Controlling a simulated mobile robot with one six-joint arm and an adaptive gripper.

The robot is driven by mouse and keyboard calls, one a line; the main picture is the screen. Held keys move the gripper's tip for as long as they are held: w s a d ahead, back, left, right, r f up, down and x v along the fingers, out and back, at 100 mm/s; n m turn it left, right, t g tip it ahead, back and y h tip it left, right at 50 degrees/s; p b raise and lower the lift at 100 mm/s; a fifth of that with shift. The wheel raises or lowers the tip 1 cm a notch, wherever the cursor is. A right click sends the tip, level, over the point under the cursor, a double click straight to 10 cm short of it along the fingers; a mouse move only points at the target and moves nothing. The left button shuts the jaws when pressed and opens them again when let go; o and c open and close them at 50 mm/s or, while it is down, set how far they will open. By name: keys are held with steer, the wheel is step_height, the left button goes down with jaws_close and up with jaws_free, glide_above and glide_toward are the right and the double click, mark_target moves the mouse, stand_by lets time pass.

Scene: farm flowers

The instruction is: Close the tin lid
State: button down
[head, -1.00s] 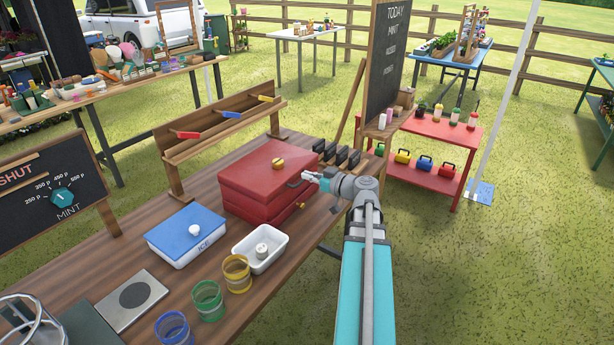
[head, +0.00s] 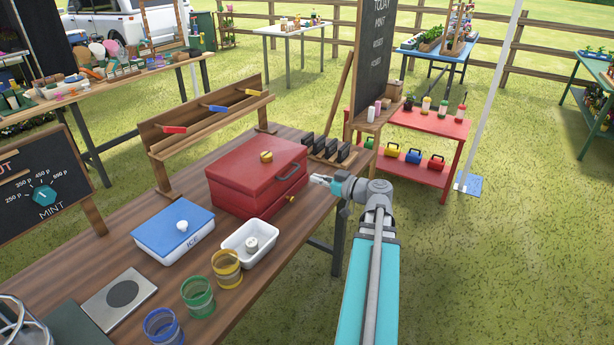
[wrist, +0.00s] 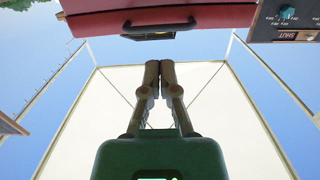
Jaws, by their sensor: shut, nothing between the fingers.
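The lid looks level on the box, though I cannot tell whether the seam is fully shut.
A white tray (head: 262,233), a blue-lidded ice box (head: 173,228) and several coloured glasses stand left of and nearer than the tin. A wooden rack (head: 212,112) is behind it. Dark blocks (head: 330,148) stand at its far right. Open grass lies right of the table.

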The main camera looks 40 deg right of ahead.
steer(key=shift+s+d+f+b, duration=0.2)
steer(key=shift+s+f, duration=0.1)
steer(key=shift+s, duration=0.2)
steer(key=shift+s+d+f+b, duration=0.15)
steer(key=shift+s+f, duration=0.15)
steer(key=shift+s, duration=0.15)
steer(key=shift+a, duration=0.1)
